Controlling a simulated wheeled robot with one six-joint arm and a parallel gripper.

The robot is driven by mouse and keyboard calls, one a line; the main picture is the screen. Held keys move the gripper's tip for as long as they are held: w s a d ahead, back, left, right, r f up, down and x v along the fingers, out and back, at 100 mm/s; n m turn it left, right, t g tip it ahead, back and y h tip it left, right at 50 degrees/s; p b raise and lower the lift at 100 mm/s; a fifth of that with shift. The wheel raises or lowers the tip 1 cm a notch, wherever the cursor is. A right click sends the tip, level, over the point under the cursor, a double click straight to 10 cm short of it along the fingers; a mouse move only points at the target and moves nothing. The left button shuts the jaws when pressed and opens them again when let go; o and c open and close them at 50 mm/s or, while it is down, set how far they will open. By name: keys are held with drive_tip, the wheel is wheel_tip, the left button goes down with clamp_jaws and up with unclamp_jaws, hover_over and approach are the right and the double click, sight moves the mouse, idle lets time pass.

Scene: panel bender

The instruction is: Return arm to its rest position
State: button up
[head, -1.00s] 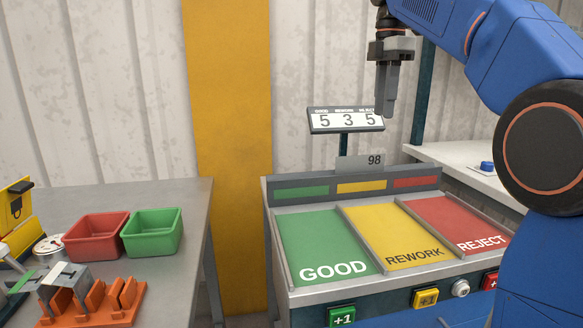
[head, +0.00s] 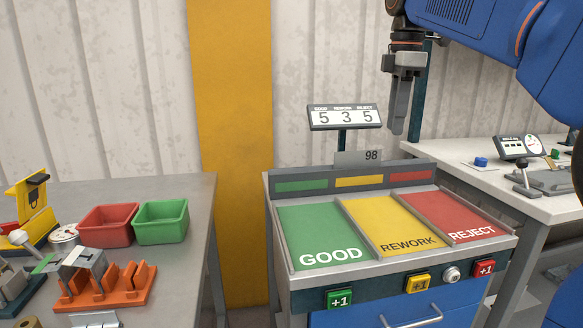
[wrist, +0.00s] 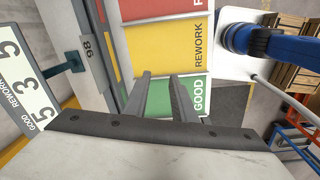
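My gripper (head: 397,132) hangs from my blue arm at the upper right of the head view, fingers pointing down. The trays look empty. No rest position is marked in the frames.
A grey table at left holds red (head: 106,226) and green (head: 160,222) bins and an orange rack (head: 106,287). A white bench (head: 545,205) with a gauge panel (head: 519,147) stands at right. A yellow column (head: 232,150) rises behind the gap between table and stand.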

drive_tip(key=s+d+f+m+t, duration=0.2)
drive_tip(key=s+f+m, duration=0.6)
drive_tip(key=s+f, duration=0.6)
drive_tip(key=s+d+f+m+t, duration=0.2)
drive_tip(key=s+f+m, duration=0.7)
drive_tip(key=s+f, duration=0.5)
wheel_tip(320, 180, down, 8)
drive_tip(key=shift+d+r, duration=0.25)
drive_tip(key=shift+d, duration=0.35)
